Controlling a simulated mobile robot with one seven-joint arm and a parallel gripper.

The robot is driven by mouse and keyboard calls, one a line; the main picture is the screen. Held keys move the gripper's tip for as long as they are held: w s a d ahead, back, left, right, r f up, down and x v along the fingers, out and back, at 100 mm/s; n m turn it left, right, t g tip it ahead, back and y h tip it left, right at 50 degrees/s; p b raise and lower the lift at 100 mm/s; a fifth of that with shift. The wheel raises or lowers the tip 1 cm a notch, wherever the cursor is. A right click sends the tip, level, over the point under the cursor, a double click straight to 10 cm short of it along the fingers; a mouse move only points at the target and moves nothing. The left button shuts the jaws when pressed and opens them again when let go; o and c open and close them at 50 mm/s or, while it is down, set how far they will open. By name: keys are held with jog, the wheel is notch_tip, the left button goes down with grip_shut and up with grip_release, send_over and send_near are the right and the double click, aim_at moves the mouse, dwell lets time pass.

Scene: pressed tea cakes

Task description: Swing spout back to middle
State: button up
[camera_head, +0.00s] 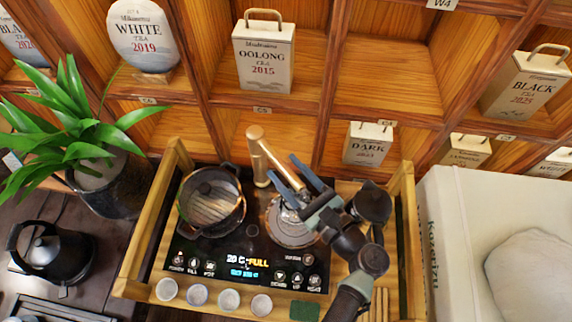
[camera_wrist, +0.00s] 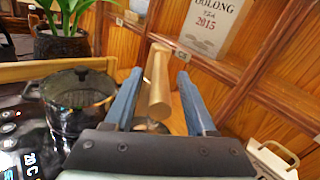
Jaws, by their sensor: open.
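The spout (camera_head: 256,150) is a tan, wood-coloured post with a rounded top at the back of the black tea-making unit. In the wrist view the spout (camera_wrist: 158,78) stands between the two blue fingers, with a gap visible on the right side; whether it touches the left finger I cannot tell. My gripper (camera_head: 283,168) is open, with its fingers pointing up and left toward the spout, above the round metal plate (camera_head: 290,232). The gripper (camera_wrist: 160,75) also shows in the wrist view. The spout's outlet end is hard to make out behind the fingers.
A glass pot (camera_head: 211,200) stands left of the spout. A dark pot (camera_head: 372,203) is close on the right. Several small cups (camera_head: 229,300) line the front of the wooden tray (camera_head: 140,262). Tea boxes (camera_head: 264,58) fill shelves behind. A plant (camera_head: 75,130) stands left.

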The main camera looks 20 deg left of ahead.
jog(key=shift+w+a, duration=0.2)
jog(key=shift+a, duration=0.2)
jog(key=shift+c, duration=0.3)
grip_shut()
dwell(0.9)
